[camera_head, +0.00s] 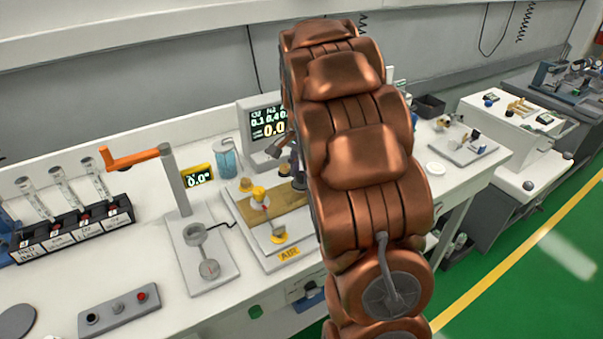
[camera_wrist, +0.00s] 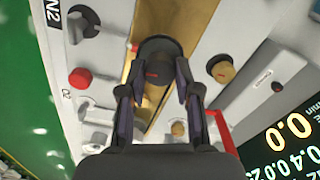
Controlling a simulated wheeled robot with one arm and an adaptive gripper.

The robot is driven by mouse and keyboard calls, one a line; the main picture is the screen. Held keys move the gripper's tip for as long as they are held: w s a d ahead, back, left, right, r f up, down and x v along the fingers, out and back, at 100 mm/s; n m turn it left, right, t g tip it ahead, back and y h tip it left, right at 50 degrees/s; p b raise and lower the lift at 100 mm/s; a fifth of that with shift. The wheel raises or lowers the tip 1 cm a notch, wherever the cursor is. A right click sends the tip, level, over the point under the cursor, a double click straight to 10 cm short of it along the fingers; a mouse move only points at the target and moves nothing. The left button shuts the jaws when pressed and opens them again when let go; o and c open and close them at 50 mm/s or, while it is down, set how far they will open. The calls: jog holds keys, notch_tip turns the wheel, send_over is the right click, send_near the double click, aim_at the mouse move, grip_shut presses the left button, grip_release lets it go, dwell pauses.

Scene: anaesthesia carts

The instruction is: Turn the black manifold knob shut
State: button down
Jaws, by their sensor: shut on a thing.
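The black manifold knob (camera_wrist: 157,62) is round and dark with a small red mark on its face. It sits on a brass-coloured strip (camera_wrist: 205,12) in the wrist view. My gripper (camera_wrist: 158,88) has one finger on each side of the knob and is shut on it. In the head view my copper-coloured arm covers most of the gripper and hides the knob. The manifold's brass block (camera_head: 262,214) shows there to the left of my arm, on a pale base.
A red knob (camera_wrist: 80,78) and a tan knob (camera_wrist: 220,68) flank the black knob. A monitor (camera_head: 266,132) stands behind the manifold. An orange-handled post (camera_head: 176,180) and a labelled black rack (camera_head: 75,228) stand left. Green floor lies right.

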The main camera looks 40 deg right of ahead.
aim_at(301, 174)
jog(key=shift+m, duration=1)
jog(key=c, duration=0.8)
grip_release()
notch_tip(301, 174, up, 12)
jog(key=shift+a, duration=0.1)
dwell(0.3)
